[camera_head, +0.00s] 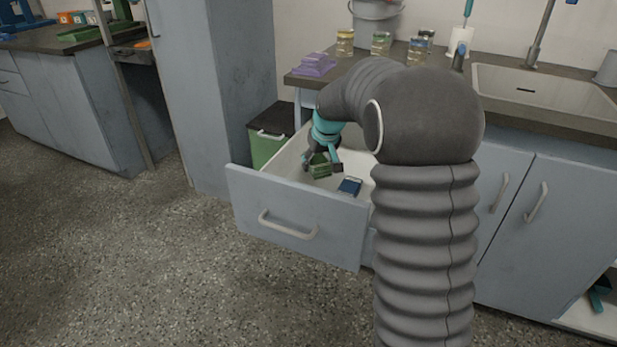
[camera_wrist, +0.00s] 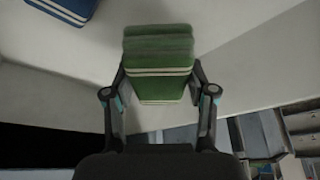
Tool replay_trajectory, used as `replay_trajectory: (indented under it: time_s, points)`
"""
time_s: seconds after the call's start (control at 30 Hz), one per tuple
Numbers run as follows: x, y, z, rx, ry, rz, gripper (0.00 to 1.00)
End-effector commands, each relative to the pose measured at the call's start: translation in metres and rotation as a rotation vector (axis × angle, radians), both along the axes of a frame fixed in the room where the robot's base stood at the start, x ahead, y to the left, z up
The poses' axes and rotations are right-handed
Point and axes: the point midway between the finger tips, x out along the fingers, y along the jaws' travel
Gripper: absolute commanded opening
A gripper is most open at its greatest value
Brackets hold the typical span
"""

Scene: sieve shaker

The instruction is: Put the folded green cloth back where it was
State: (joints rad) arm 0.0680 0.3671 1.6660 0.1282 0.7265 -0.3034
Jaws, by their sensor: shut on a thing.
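The folded green cloth (camera_head: 320,171) is inside the open drawer (camera_head: 297,215), held between the fingers of my gripper (camera_head: 322,166). In the wrist view the cloth (camera_wrist: 160,62) is green with pale stripes, and my gripper (camera_wrist: 158,100) is shut on its two sides. The pale drawer floor (camera_wrist: 225,70) shows around it. I cannot tell whether the cloth touches the floor.
A folded blue cloth (camera_head: 349,187) lies in the drawer to the right of the green one; it also shows in the wrist view (camera_wrist: 66,8). A purple folded stack (camera_head: 314,65) and several jars (camera_head: 381,43) stand on the counter. A green bin (camera_head: 268,148) stands behind the drawer.

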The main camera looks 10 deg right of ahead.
Motion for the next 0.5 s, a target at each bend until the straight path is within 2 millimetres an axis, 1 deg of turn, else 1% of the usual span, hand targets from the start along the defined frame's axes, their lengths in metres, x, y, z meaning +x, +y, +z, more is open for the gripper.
replay_trajectory:
  time_s: [0.03,0.1,0.2,0.37,0.5]
  points:
    - [0.002,0.008,-0.005,-0.001,0.001,0.004,0.24]
    - [0.004,0.016,-0.010,0.000,0.001,0.002,0.24]
    - [0.006,0.022,-0.014,0.000,0.000,0.001,0.24]
    - [0.007,0.024,-0.022,0.000,0.001,-0.001,0.24]
    - [0.006,0.024,-0.041,0.000,0.003,0.000,0.24]
